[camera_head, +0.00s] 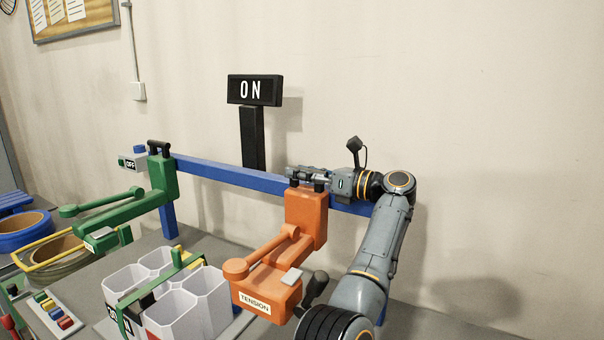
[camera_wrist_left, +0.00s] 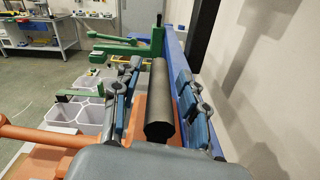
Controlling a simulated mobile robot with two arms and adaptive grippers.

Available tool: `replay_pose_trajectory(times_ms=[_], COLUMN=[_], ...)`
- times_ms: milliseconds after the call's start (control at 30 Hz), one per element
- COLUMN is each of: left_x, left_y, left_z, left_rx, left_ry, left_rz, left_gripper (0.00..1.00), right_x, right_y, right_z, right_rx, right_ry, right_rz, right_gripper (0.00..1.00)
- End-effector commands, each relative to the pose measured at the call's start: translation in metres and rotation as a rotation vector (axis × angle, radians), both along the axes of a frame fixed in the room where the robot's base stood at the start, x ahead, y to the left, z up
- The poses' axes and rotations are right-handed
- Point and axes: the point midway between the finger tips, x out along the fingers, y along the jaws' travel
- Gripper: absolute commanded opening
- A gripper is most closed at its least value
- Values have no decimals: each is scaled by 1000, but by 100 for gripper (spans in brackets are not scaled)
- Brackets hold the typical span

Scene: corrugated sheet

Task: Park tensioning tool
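The orange tensioning tool (camera_head: 306,217), labelled TENSION, stands at the blue rail (camera_head: 228,175), with its arm and a dark knob toward the front. My left gripper (camera_head: 306,176) is over its top. In the left wrist view, the tool's black top handle (camera_wrist_left: 158,100) lies between the two blue-padded fingers of the left gripper (camera_wrist_left: 158,98). The fingers are apart, with a visible gap on each side of the handle. In the head view the gripper hides most of the handle. My right gripper is not in view.
A green tool (camera_head: 161,184) stands at the rail's left, near an OFF box (camera_head: 131,162). A black ON sign (camera_head: 255,90) rises behind the rail. White hexagonal bins (camera_head: 185,302) are in front. Blue and grey-green coils (camera_head: 22,230) lie at far left.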

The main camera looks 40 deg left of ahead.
Motion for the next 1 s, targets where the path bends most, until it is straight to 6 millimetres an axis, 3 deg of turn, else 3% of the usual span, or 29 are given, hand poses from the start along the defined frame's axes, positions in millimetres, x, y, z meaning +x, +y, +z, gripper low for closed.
replay_pose_trajectory(times_ms=[267,700,1000], left_x=[2,12,14], left_y=[-11,-100,-122], left_z=[0,1,0], left_rx=[0,0,2], left_ry=[0,1,0], left_rz=[-1,-4,-1], left_gripper=[43,43,43], right_x=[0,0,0], right_y=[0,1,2], right_z=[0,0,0], right_rx=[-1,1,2], right_ry=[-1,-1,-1], right_rz=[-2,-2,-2], right_gripper=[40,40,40])
